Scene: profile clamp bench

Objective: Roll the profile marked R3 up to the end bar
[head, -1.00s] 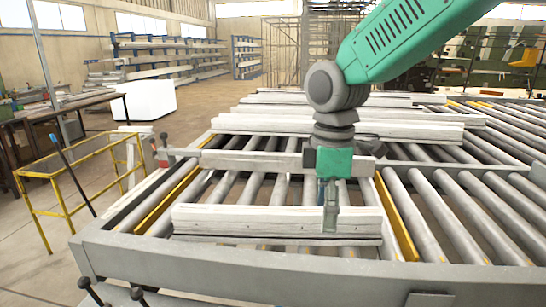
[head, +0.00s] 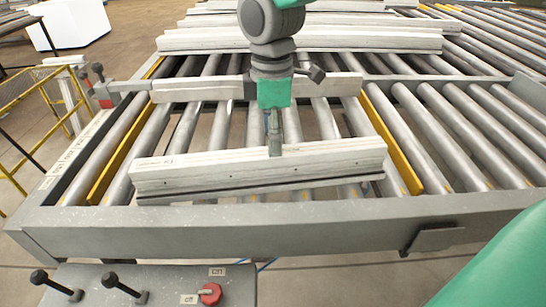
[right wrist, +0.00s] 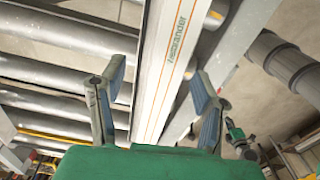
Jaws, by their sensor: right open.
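The pale profile (head: 230,172) lies across the rollers just behind the grey front bar (head: 300,237). Small print near its left end appears to end in R3. Its right end sits farther from the front bar than its left end. My right gripper (head: 274,140) reaches down at the back edge of this profile, near its middle. In the right wrist view the gripper (right wrist: 158,70) is open, with a finger on either side of a white printed profile (right wrist: 168,60). Contact cannot be told. My left gripper is not in view.
A second pale profile (head: 205,90) lies behind the gripper, with more profiles (head: 350,42) stacked farther back. Yellow strips (head: 390,140) flank the rollers. A control panel with levers and a red knob (head: 210,294) stands in front. Bare rollers (head: 465,135) lie to the right.

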